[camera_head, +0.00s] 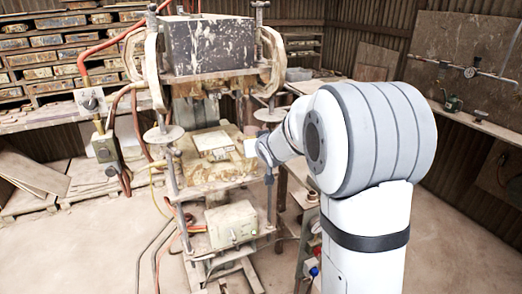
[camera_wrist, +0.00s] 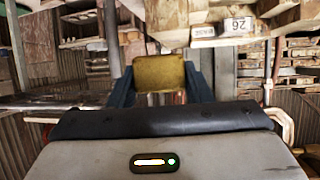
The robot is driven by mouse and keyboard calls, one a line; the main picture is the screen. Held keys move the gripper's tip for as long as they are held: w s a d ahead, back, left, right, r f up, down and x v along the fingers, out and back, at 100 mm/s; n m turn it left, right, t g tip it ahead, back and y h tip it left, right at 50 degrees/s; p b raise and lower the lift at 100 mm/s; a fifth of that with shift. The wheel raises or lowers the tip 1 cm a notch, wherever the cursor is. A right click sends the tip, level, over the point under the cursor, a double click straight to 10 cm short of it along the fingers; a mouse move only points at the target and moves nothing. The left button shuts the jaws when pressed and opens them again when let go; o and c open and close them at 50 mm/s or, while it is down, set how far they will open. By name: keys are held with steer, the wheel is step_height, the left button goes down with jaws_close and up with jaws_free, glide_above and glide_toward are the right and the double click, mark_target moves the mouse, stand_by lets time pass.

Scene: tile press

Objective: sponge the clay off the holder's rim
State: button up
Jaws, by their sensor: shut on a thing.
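A yellow-brown sponge (camera_wrist: 159,73) is held between the two dark blue fingers of my gripper (camera_wrist: 159,84) in the wrist view. The gripper is shut on it. In the head view my arm reaches in from the right, and its end is beside the right side of the press bed. I cannot make out the sponge there. A pale square holder (camera_head: 214,142) lies on the clay-stained bed (camera_head: 205,174) under the raised upper block. Clay on its rim is too small to tell. I see no contact between sponge and holder.
The press's dark, splattered upper block (camera_head: 211,45) hangs above the bed between upright posts. A switch box (camera_head: 105,147) with hoses stands at the left. A pale box (camera_head: 231,223) sits below the bed. Shelves of moulds (camera_head: 50,58) line the back left; floor at the left front is mostly clear.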

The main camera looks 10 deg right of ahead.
steer(key=w, duration=0.3)
steer(key=w+a, duration=0.1)
steer(key=w, duration=0.5)
steer(key=shift+a+f, duration=0.15)
steer(key=shift+a, duration=0.25)
steer(key=shift+s+f+b, duration=0.1)
steer(key=shift+f+b, duration=0.4)
steer(key=shift+f, duration=0.2)
steer(key=shift+f+b, duration=0.4)
steer(key=shift+f, duration=0.05)
steer(key=shift+s+f+b, duration=0.15)
steer(key=shift+f+b, duration=0.15)
steer(key=shift+f, duration=0.05)
steer(key=shift+w+a, duration=0.1)
steer(key=shift+w, duration=0.55)
steer(key=shift+w, duration=0.15)
steer(key=shift+w+a+f+p, duration=0.15)
steer(key=shift+w+p, duration=0.15)
steer(key=shift+w, duration=0.2)
